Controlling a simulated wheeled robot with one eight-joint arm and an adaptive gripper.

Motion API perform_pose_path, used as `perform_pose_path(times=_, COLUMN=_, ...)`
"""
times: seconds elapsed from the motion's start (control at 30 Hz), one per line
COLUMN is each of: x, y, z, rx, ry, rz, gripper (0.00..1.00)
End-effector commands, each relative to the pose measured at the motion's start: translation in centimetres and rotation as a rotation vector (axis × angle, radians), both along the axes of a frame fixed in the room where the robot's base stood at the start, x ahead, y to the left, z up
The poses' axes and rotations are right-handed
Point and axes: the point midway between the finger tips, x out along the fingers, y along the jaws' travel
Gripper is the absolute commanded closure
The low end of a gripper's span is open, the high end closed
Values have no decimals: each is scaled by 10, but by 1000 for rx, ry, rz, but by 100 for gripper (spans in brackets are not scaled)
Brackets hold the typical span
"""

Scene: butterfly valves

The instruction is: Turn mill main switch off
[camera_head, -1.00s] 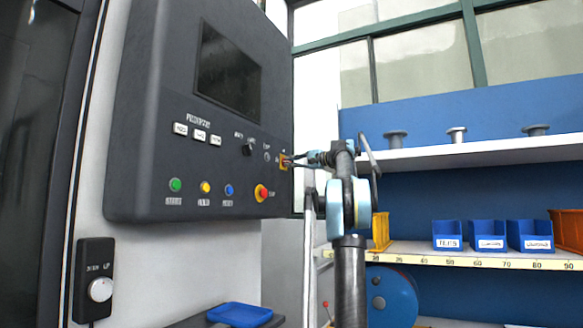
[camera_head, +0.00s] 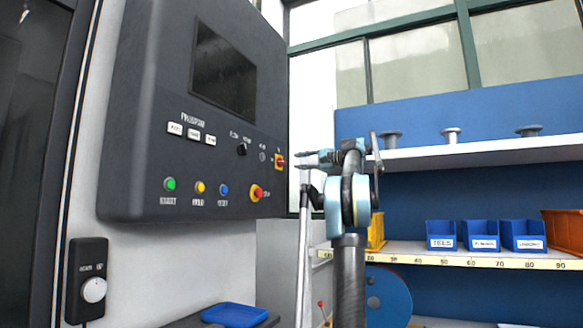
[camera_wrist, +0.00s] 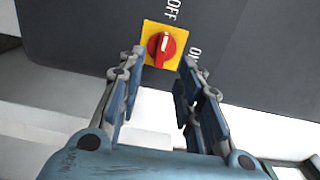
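The mill main switch (camera_head: 280,161) is a red rotary knob on a yellow square plate at the right edge of the dark control panel (camera_head: 140,140). In the wrist view the red knob (camera_wrist: 163,47) has a pale mark pointing up, toward the OFF lettering (camera_wrist: 172,10). The ON lettering (camera_wrist: 195,54) is at its right. My gripper (camera_head: 304,160) is just right of the switch in the head view, with a gap between them. In the wrist view my gripper (camera_wrist: 163,63) is open and empty, its fingers apart below and beside the knob.
A red round button (camera_head: 257,193) on yellow and several coloured push-buttons sit lower on the panel. A black knob (camera_head: 242,149) is left of the switch. Shelves with blue bins (camera_head: 440,235) stand at the right. A blue tray (camera_head: 235,314) lies below the panel.

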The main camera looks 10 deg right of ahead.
Motion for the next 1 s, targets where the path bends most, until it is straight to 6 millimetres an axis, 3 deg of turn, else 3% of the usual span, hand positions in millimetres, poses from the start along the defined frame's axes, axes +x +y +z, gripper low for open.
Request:
perform_pose_path(times=0.1, x=-11, y=-18, z=0, rx=-1, ry=1, rz=-3, gripper=68)
perform_pose_path(times=0.3, x=-23, y=-33, z=-1, rx=-1, ry=1, rz=0, gripper=68)
perform_pose_path(times=1.0, x=-28, y=-34, z=-3, rx=-6, ry=3, rz=4, gripper=68)
